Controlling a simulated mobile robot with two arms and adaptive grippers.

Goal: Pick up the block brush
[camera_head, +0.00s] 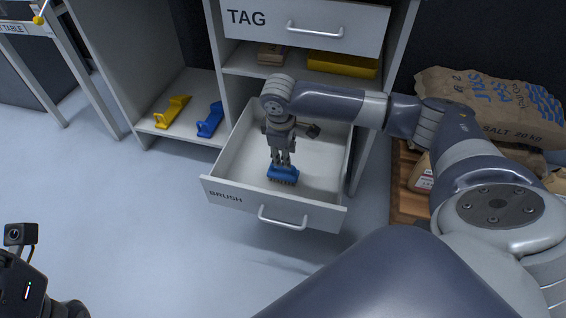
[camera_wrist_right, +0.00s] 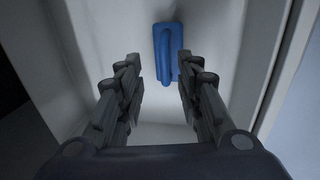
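A blue block brush (camera_head: 283,175) with dark bristles lies in the open drawer marked BRUSH (camera_head: 275,205), towards its front. My right gripper (camera_head: 284,162) reaches down into the drawer just above the brush. In the right wrist view the blue brush (camera_wrist_right: 168,52) lies on the white drawer floor, ahead of the two spread fingertips. The right gripper (camera_wrist_right: 158,72) is open, with nothing between its fingers. Whether a fingertip touches the brush cannot be told. My left arm shows only in part at the lower left of the head view, and its fingers are out of sight.
The drawer walls stand close around my right gripper. The TAG drawer (camera_head: 305,22) is above. A yellow tool (camera_head: 173,111) and a blue tool (camera_head: 210,120) lie on the left shelf. Salt sacks (camera_head: 490,105) are at the right.

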